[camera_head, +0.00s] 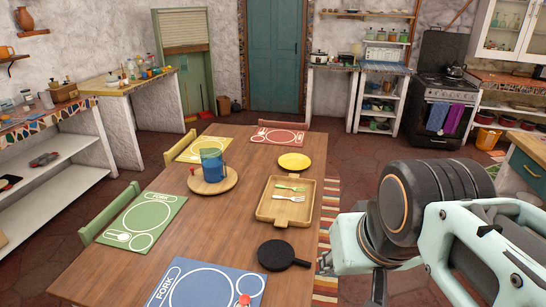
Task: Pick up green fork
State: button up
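A wooden tray (265,211) with a handle lies on the right part of the table. A small green utensil (291,188), apparently the green fork, lies crosswise in its far half. A white fork (289,198) lies just nearer to me in the same tray. My gripper (324,264) shows only in small part at the end of my arm, at the table's right edge by the black pan's handle. It is below and right of the tray, apart from both forks. Its fingers are too small and hidden to judge.
A black pan (276,255) lies between the tray and the blue placemat (212,287). A blue pitcher (211,163) stands on a round board (228,183) left of the tray. A yellow plate (294,161) lies behind the tray. The table's middle (218,220) is clear.

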aim_at(295, 189)
jog(key=k, duration=0.75)
jog(key=k+u, duration=0.15)
jog(key=u, duration=0.25)
jog(key=k+j+u, duration=0.1)
jog(key=u, duration=0.35)
jog(key=l+u, duration=0.1)
jog(key=u, duration=1)
jog(key=i+l, duration=0.1)
jog(key=l, duration=1.45)
jog(key=i+l, duration=0.15)
jog(key=l, duration=0.6)
jog(key=i+l, duration=0.1)
jog(key=l, duration=0.65)
jog(key=i+l, duration=0.1)
jog(key=l, duration=0.65)
